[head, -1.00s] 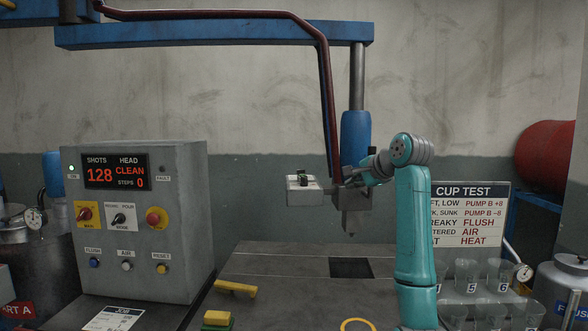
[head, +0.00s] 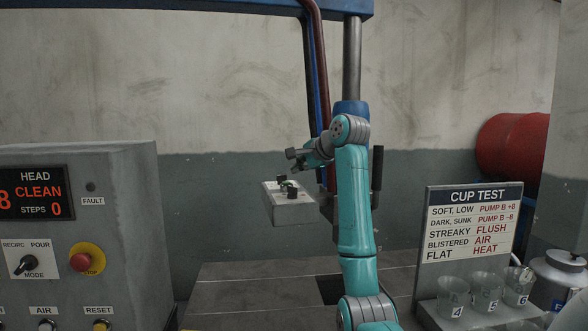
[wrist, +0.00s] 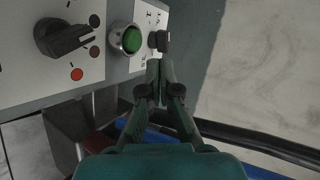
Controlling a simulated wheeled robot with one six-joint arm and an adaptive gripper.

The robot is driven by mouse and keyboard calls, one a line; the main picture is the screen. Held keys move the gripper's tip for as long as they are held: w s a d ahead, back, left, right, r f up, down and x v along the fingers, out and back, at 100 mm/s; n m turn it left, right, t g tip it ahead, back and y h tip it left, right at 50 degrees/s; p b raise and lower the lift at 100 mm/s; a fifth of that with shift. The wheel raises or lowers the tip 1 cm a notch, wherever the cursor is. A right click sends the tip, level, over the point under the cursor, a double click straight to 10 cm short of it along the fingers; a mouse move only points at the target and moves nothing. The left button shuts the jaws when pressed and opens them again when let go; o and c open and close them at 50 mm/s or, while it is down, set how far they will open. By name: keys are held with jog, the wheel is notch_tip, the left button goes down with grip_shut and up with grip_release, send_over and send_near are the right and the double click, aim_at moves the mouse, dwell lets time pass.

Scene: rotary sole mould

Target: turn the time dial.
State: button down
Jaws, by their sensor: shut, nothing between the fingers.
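The grey control box (head: 296,211) hangs at the pour head, with dark knobs and a green button on its top. In the wrist view, a small dark knob (wrist: 160,41) sits on a white plate with small markings, right of the green button (wrist: 126,38). It looks like the time dial, but the lettering is too small to read. A larger dark knob (wrist: 65,39) with coloured dots is at the left. My gripper (head: 291,155) is shut and empty above the box. In the wrist view its fingertips (wrist: 160,68) are just below the small knob; contact cannot be told.
A vertical column (head: 352,62) and dark hoses (head: 313,90) stand close behind my arm. The grey cabinet (head: 100,240) is at left. The cup test sign (head: 474,232) and several clear cups are at right. The dark-grey table (head: 255,290) lies below.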

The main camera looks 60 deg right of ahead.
aim_at(279, 179)
jog(key=x, duration=0.7)
jog(key=shift+w+d+f, duration=0.1)
jog(key=shift+w+f, duration=0.1)
jog(key=shift+w, duration=0.1)
jog(key=shift+w+a+m+g+h, duration=0.2)
jog(key=shift+m+g+h, duration=0.1)
jog(key=shift+m+h, duration=0.45)
jog(key=shift+w+a, duration=0.1)
jog(key=shift+a, duration=0.05)
dwell(0.8)
